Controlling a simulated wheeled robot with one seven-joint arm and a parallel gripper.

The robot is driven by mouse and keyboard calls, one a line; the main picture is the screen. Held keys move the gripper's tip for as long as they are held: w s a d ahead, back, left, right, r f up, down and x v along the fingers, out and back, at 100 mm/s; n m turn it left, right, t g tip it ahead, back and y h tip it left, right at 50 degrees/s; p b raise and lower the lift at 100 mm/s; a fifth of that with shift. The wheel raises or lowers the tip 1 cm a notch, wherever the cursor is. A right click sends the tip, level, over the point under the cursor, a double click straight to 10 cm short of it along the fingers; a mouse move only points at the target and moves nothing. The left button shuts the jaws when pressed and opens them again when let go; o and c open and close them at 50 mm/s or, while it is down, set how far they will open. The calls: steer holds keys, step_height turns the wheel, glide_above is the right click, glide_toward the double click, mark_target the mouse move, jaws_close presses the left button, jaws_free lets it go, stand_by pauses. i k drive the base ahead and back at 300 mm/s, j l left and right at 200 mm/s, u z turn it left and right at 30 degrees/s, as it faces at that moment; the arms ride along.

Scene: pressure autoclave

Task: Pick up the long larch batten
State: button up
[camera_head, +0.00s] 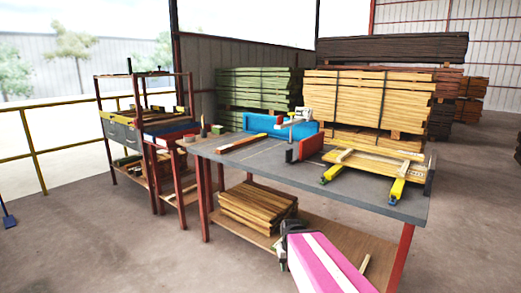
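I cannot tell for sure which piece is the long larch batten. A long, thin strip (240,143), orange-red with a pale part, lies flat on the left half of the grey-topped workbench (262,167). Light wooden strips (375,163) lie together at the right end of the bench, with yellow-ended clamps (397,190) across them. A short pale stick (364,263) shows on the bench's lower shelf. My pink and white arm rises at the bottom, in front of the bench. I cannot make out my gripper's fingers, and nothing held is visible.
A blue box-like piece (302,132) and a red block (306,148) stand on the bench. Stacked boards (257,205) fill part of its lower shelf. A rack (150,130) stands left, large timber stacks (370,100) behind.

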mark_target(223, 150)
steer(key=i+j+z, duration=0.15)
steer(key=j+z, duration=0.2)
steer(key=i+j+z, duration=0.1)
steer(key=j+z, duration=0.25)
